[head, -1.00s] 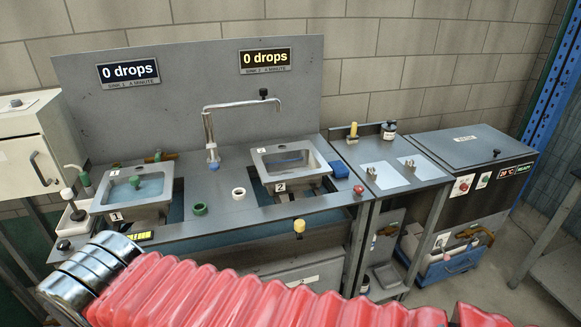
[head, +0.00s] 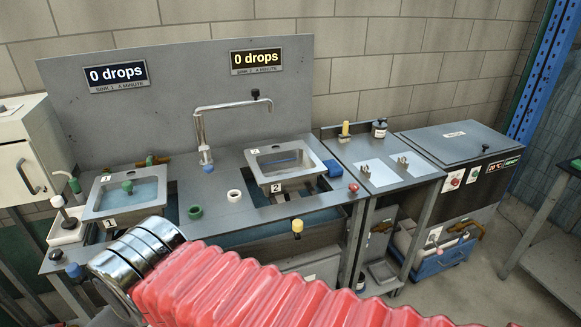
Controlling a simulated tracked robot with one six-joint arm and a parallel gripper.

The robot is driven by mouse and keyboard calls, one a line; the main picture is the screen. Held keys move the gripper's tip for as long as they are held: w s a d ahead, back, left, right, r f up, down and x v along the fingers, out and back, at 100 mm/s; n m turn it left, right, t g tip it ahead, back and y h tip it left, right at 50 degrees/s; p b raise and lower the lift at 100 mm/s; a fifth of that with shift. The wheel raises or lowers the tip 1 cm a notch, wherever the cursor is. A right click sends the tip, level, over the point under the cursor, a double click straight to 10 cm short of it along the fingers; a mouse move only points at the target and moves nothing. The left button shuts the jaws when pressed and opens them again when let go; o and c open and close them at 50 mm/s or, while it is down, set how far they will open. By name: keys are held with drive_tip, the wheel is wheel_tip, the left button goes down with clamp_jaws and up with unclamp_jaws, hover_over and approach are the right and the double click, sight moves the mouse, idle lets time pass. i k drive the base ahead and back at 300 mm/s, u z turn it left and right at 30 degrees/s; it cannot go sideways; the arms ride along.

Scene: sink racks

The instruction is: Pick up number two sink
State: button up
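The number two sink (head: 283,163) is a grey square basin with a "2" tag on its front. It sits in the right opening of the metal counter and looks slightly tilted and raised above the opening. My arm, in a red ribbed sleeve with silver rings, crosses the bottom of the head view. My gripper is not in view.
A bent faucet (head: 204,135) rises between the sinks. A green ring (head: 195,211) and a white ring (head: 234,196) lie on the counter. A blue block (head: 333,168) is right of sink two. A side table (head: 380,170) and grey cabinet (head: 459,147) stand to the right.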

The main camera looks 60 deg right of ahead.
sight(294, 166)
drive_tip(key=u, duration=0.05)
drive_tip(key=i, duration=1)
drive_tip(key=z, duration=0.05)
